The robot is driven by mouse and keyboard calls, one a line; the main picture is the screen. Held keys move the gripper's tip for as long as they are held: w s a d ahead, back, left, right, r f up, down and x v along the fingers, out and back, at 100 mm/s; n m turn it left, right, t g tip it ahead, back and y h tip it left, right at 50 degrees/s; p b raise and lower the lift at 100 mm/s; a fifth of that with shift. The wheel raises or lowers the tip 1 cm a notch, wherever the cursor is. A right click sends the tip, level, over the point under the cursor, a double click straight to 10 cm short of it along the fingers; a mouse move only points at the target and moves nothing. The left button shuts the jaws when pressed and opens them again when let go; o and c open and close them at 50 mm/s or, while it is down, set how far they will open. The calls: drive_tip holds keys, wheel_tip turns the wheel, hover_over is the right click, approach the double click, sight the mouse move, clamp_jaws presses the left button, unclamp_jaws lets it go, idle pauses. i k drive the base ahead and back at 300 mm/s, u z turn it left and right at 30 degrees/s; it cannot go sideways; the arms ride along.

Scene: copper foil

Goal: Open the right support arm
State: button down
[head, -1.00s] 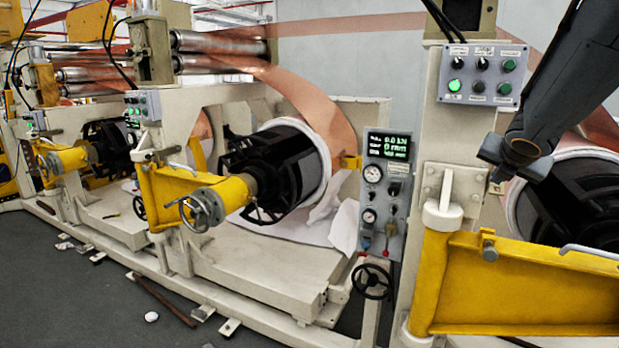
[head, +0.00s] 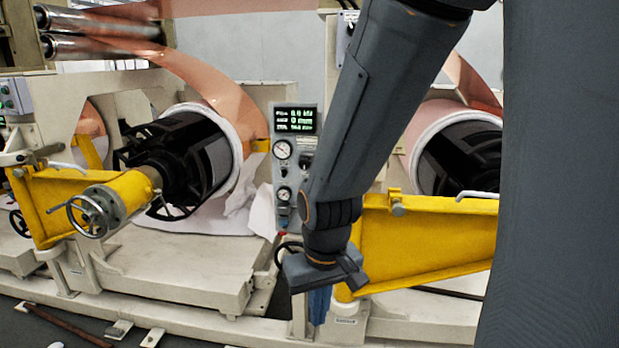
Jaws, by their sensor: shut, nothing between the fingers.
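The right support arm (head: 425,242) is a yellow beam in front of the right roll, reaching right until my own arm hides its far end. A grey bar handle (head: 478,196) and a small latch block (head: 397,207) sit on its top edge. My gripper (head: 322,280) hangs low at picture centre, just left of the beam's left end, which it and my arm partly cover. It looks shut and empty. I cannot tell whether it touches the beam. The right roll's black core (head: 465,155) shows behind the beam.
A left yellow support arm (head: 75,197) with a handwheel (head: 95,212) stands before the left roll's black core (head: 185,160). A gauge panel (head: 295,150) stands between the machines. A pale base rail (head: 200,322) runs along the floor, with a brown bar (head: 65,325) before it.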

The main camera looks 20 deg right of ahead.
sight(437, 239)
drive_tip(key=i, duration=0.75)
drive_tip(key=z, duration=2.05)
